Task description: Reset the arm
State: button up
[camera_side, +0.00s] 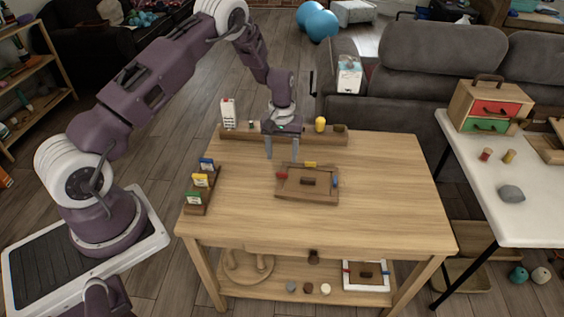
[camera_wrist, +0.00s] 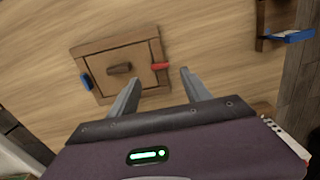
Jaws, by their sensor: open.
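My gripper (camera_side: 282,156) hangs above the wooden table (camera_side: 390,190), fingers pointing down, near the back-left edge of a square wooden board (camera_side: 318,197). Its fingers are apart with nothing between them, as the wrist view also shows (camera_wrist: 156,82). The board has a dark brown handle block (camera_side: 308,182) in its middle. A red piece (camera_side: 282,175), a yellow piece (camera_side: 310,164) and a blue piece (camera_side: 335,182) sit at its edges. In the wrist view the red piece (camera_wrist: 160,66) and the blue piece (camera_wrist: 86,82) show, while the yellow one is not visible.
A wooden rail (camera_side: 265,135) along the table's back carries a white carton (camera_side: 228,113) and a yellow object (camera_side: 320,124). A rack with blue, yellow and green cards (camera_side: 200,181) stands at the left. The table's front and right are clear. A white side table (camera_side: 500,215) stands right.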

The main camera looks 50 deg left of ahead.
jog(key=shift+r, duration=0.1)
jog(key=s+d+r+m+t, duration=0.1)
jog(key=s+d+r, duration=0.2)
jog(key=r, duration=0.6)
jog(key=s+d+r+m+t, duration=0.1)
jog(key=s+d+r, duration=0.2)
jog(key=r, duration=0.6)
jog(key=s+d+r+m+t, duration=0.1)
jog(key=s+d+r+m, duration=0.15)
jog(key=r, duration=0.65)
jog(key=s+d+r+m+t, duration=0.1)
jog(key=s+r, duration=0.1)
jog(key=s, duration=0.5)
jog(key=s+d+r+m, duration=0.1)
jog(key=s+d+r, duration=0.1)
jog(key=s, duration=0.6)
jog(key=s+d+r+m+t, duration=0.1)
jog(key=s+d+r, duration=0.1)
jog(key=s, duration=0.6)
jog(key=shift+s+d+r+m+t, duration=0.15)
jog(key=shift+d+r+m+t, duration=0.1)
jog(key=shift+m+t, duration=0.1)
